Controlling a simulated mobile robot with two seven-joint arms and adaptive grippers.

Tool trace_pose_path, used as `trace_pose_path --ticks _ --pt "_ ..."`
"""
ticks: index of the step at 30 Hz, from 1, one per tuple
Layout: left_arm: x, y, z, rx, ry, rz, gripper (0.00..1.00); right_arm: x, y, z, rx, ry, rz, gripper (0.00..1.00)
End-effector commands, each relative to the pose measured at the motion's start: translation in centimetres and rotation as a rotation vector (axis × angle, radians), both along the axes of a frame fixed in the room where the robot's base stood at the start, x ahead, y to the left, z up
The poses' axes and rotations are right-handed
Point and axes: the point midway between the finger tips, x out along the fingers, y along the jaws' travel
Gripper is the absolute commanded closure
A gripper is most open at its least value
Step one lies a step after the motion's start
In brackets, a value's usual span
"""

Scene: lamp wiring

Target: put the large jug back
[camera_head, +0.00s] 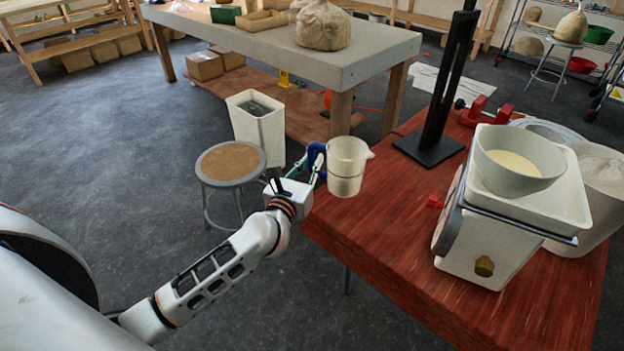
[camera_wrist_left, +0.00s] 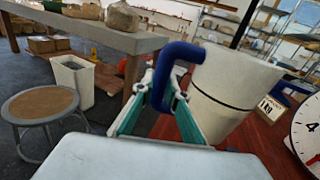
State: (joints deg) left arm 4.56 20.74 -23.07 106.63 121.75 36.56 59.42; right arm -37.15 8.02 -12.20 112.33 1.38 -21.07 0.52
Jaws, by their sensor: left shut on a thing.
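The large jug (camera_head: 347,165) is a pale translucent cup with a dark line around it, a spout on its right and a blue handle (camera_head: 317,154) on its left. It is upright at the left edge of the red wooden table (camera_head: 400,245); I cannot tell whether its base touches the top. My left gripper (camera_head: 318,166) is shut on the blue handle. In the left wrist view the handle (camera_wrist_left: 172,72) sits between the green-edged fingers, with the jug body (camera_wrist_left: 228,90) to the right. My right gripper is not in view.
A white scale (camera_head: 480,235) carrying a tray and a grey bowl (camera_head: 520,160) stands on the right of the table. A black stand (camera_head: 432,148) is behind the jug, and a small red block (camera_head: 435,201) lies nearby. A round stool (camera_head: 230,163) and white bin (camera_head: 258,130) stand left.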

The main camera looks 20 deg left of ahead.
Motion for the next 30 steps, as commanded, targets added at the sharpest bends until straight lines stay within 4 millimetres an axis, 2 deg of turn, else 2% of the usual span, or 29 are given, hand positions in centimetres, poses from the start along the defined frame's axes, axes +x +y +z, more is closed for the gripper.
trace_pose_path --ticks 5,14,27,28,29,30 --pt "0.1 0.0 -0.6 -0.001 -0.006 -0.001 1.0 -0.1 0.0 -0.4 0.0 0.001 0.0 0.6" --pt "0.0 0.0 -4.5 -0.001 -0.001 0.0 1.0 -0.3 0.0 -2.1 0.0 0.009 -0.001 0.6" --pt "0.0 0.0 -4.9 -0.001 -0.005 -0.001 1.0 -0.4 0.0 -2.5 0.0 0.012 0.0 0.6" --pt "0.0 0.0 -5.0 0.0 -0.001 -0.001 0.79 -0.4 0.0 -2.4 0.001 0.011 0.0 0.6" --pt "0.0 0.0 -5.0 0.001 -0.001 -0.001 0.71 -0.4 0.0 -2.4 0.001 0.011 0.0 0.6" --pt "0.0 0.0 -4.9 0.001 -0.001 -0.001 0.7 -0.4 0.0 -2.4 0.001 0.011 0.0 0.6"
